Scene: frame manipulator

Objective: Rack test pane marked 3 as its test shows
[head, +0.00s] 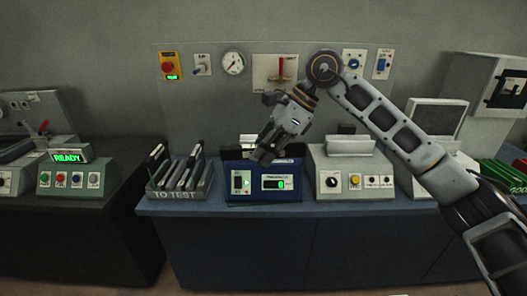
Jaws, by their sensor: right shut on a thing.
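Several dark test panes (186,172) stand tilted in the grey rack marked TO TEST (172,193). The blue tester (263,189) stands to the right of that rack, with a green lamp and a small green-lit display that I cannot read surely. My right gripper (264,154) comes down from above at the tester's top. It is shut on a test pane, which the fingers mostly hide; its mark cannot be read. I cannot tell how far the pane sits in the tester. My left gripper is not in view.
A green rack (503,174) is at the far right. A machine reading READY (67,156) is at the left. Gauges and switches are on the back panel.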

